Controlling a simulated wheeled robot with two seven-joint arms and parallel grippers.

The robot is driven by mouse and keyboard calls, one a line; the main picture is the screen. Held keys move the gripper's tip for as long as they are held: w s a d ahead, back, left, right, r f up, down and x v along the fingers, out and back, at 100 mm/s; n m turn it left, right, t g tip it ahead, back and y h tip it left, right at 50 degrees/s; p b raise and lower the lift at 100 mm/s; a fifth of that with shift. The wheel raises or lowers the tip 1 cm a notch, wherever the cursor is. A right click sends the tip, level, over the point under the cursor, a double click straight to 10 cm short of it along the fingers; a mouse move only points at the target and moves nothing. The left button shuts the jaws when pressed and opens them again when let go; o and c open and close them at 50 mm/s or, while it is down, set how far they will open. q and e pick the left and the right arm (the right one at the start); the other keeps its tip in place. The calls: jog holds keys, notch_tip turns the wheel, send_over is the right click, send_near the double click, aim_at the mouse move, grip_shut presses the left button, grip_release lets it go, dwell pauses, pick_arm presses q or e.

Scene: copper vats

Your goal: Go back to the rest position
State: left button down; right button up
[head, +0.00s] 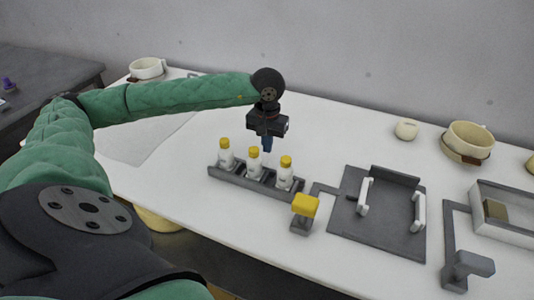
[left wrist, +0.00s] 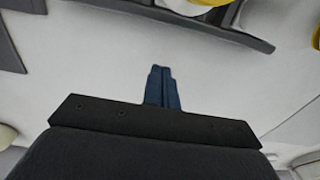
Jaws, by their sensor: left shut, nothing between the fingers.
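My left gripper (head: 267,144) points down above the white table, just behind a dark rack (head: 229,177) in the head view. Its blue fingers are shut with nothing between them; they also show in the left wrist view (left wrist: 161,73). Three white bottles with yellow caps stand upright in the rack: a left one (head: 225,158), a middle one (head: 254,166) and a right one (head: 285,179). The left wrist view shows the rack's edge (left wrist: 200,28) and part of a yellow cap at the top. My right gripper is not in view.
Right of the rack are a yellow-topped post (head: 304,208) and a dark panel (head: 380,235) with white handles. A grey-topped post (head: 470,266), a clear-walled box (head: 505,222) and a cream bowl (head: 470,140) stand farther right. Another bowl (head: 146,68) is at the back left.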

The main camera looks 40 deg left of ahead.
pick_arm(q)
notch_tip(320, 180, up, 8)
jog(key=shift+f+b, duration=0.25)
jog(key=shift+b, duration=0.05)
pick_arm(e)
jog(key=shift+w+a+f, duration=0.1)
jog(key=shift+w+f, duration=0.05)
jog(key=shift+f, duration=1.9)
